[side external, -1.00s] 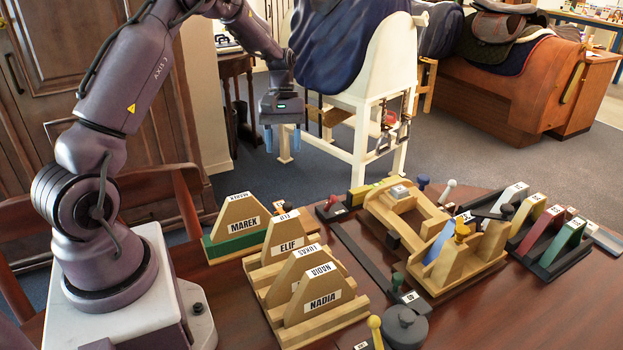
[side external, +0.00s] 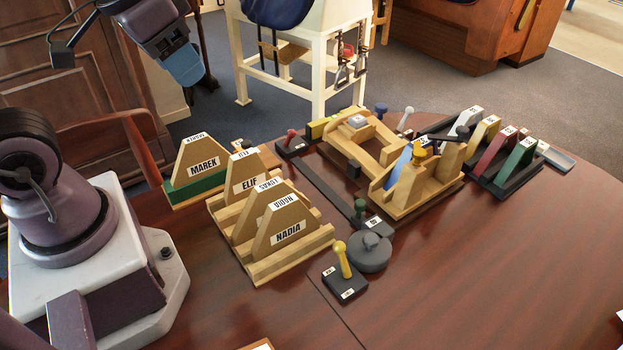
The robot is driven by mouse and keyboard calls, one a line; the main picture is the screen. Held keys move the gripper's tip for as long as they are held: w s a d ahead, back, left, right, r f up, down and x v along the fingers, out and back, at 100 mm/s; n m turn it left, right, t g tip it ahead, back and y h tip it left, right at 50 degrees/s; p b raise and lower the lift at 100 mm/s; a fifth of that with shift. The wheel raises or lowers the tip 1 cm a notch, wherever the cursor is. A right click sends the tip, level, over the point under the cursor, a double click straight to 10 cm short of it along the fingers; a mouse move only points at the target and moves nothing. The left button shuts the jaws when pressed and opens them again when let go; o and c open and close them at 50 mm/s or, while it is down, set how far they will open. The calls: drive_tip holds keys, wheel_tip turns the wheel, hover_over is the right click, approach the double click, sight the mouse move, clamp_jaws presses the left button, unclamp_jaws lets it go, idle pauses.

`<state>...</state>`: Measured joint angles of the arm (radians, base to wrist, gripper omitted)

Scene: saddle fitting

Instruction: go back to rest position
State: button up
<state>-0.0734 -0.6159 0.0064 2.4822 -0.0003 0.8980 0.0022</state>
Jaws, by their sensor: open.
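My gripper (side external: 183,68) hangs high at the upper left, above and behind the table, with blue fingers pointing down to the right. It is empty and apart from everything on the table. The fingers overlap from this angle, so the gap between them does not show clearly. The middle of my arm is out of the picture.
Wooden name boards marked MAREK (side external: 204,168), ELIF (side external: 249,183) and NADIA (side external: 287,233) stand left of centre. A wooden fixture (side external: 420,195) with a blue piece, a rack of coloured wedges (side external: 497,165) and a yellow-knobbed lever (side external: 343,262) lie rightward. The front right tabletop is clear.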

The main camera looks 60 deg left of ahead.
drive_tip(key=shift+s+d+r+m+t, duration=0.2)
drive_tip(key=shift+s+d+r+t, duration=0.1)
drive_tip(key=shift+d+r, duration=0.15)
drive_tip(key=shift+s+d+r+m+t, duration=0.2)
drive_tip(key=shift+d+r+t, duration=0.15)
drive_tip(key=shift+r, duration=0.2)
